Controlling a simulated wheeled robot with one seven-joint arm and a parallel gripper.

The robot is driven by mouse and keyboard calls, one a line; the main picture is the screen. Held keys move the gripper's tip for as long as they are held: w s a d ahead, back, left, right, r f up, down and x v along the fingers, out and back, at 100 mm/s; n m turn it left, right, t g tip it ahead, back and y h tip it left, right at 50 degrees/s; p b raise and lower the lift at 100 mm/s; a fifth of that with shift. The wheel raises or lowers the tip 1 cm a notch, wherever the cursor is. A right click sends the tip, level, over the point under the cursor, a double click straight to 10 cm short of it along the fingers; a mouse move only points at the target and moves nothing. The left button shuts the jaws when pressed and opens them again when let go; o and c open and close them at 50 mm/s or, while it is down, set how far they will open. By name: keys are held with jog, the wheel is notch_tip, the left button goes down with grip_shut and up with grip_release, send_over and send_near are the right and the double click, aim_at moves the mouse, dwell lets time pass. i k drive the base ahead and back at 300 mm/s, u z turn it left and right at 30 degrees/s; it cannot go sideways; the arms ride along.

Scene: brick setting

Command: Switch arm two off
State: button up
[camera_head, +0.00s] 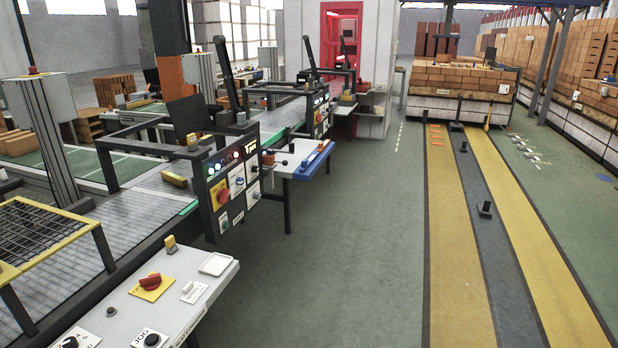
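A sloped grey console (190,290) is at the lower left. It carries a red rotary switch (151,281) on a yellow plate. Beyond it, an upright black control panel (232,183) bears another red switch (222,194) on a yellow plate, small lamps and several buttons. A farther, similar panel (321,113) stands up the line. Black arm-like machines stand behind the panels, one nearer (222,65) and one farther (308,58). I cannot read which is arm two, nor the switch positions. My gripper is not in view.
A wire-mesh guard (35,232) is at the left. Green floor (370,240) lies open to the right, then yellow lanes (455,220) with low black posts (485,209). Brick stacks (465,79) stand behind.

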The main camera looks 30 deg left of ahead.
aim_at(222, 196)
jog(key=u, duration=0.3)
jog(key=i, duration=1.25)
jog(key=u, duration=1.55)
jog(key=i, duration=0.9)
jog(key=u, duration=1.4)
jog(key=i, duration=0.35)
jog(key=u, duration=0.05)
